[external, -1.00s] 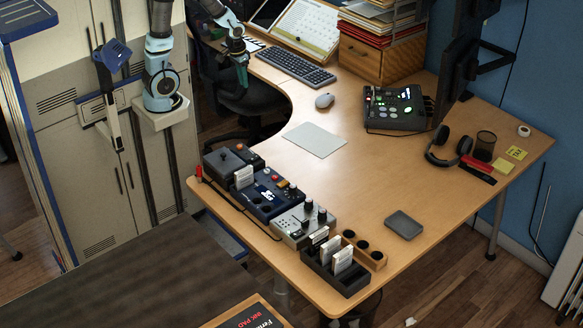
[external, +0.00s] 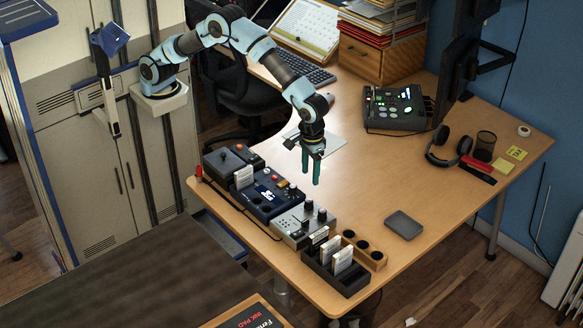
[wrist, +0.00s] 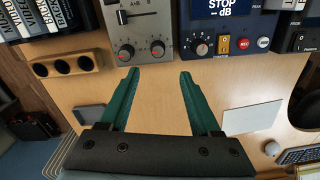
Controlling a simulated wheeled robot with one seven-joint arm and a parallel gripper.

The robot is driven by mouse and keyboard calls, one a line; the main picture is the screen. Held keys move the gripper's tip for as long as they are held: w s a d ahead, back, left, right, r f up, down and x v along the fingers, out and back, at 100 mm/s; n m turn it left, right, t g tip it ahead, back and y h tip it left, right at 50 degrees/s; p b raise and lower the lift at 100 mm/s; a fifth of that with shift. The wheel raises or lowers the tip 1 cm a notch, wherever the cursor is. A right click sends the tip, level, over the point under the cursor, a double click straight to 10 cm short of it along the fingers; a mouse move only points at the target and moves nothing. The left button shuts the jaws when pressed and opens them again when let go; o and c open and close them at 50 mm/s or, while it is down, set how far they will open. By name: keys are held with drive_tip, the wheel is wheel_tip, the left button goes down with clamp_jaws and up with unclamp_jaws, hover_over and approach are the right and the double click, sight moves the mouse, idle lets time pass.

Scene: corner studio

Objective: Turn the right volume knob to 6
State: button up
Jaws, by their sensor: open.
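The grey mixer (external: 290,231) stands in the row of devices along the desk's front-left edge. The number each knob points at is too small to read. My gripper (external: 311,181) hangs fingers-down above the desk, behind the mixer and apart from it. In the wrist view its two teal fingers (wrist: 159,73) are spread with nothing between them, their tips short of the knobs.
A dark blue device (external: 262,196) with its own knob (wrist: 202,49) and buttons adjoins the mixer. On the other side are a card holder (external: 335,277) and a wooden block with holes (external: 376,262). The desk (external: 350,200) behind the mixer is mostly clear.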

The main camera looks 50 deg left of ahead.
sight(309, 200)
drive_tip(key=f+p, duration=0.1)
drive_tip(key=f, duration=0.2)
drive_tip(key=f+p, duration=0.1)
drive_tip(key=f, duration=0.3)
drive_tip(key=f+p, duration=0.1)
drive_tip(key=f, duration=0.3)
drive_tip(key=shift+s, duration=0.25)
drive_tip(key=shift+c, duration=0.2)
clamp_jaws()
